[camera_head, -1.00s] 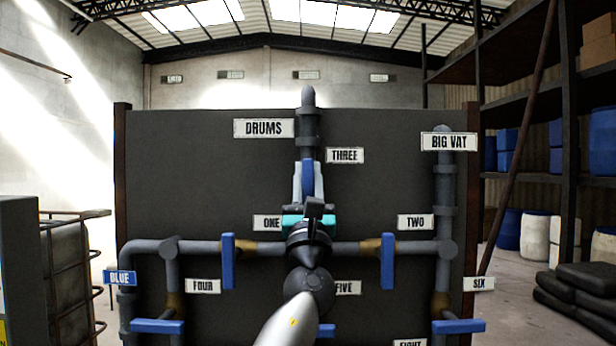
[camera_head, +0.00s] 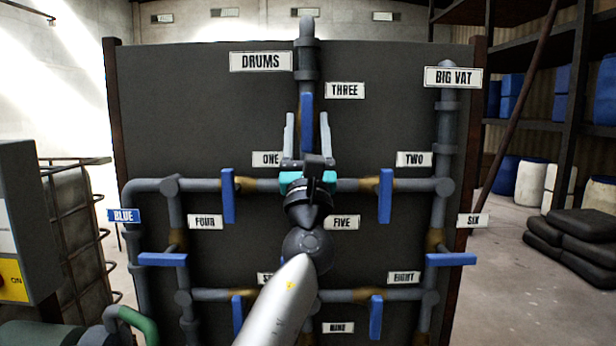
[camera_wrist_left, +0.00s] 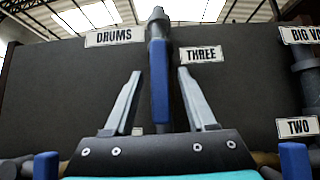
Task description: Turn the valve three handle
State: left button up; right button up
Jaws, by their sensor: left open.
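The valve three handle (camera_head: 306,122) is a blue upright bar on the grey vertical pipe, beside the label THREE (camera_head: 345,90). It also shows in the left wrist view (camera_wrist_left: 159,85), standing upright between the fingers. My left gripper (camera_head: 307,122) is open, with one finger on each side of the handle and a gap on both sides. I cannot tell how deep the fingers reach along the handle. My left arm hides part of the pipes below. My right gripper is not in view.
Other blue handles stand close by: valve one (camera_head: 228,196) to the left and valve two (camera_head: 385,196) to the right. A grey control box (camera_head: 28,220) stands at the left edge.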

pick_arm(q)
jog(key=v, duration=1.1)
jog(key=shift+b, duration=0.45)
jog(key=shift+f, duration=0.1)
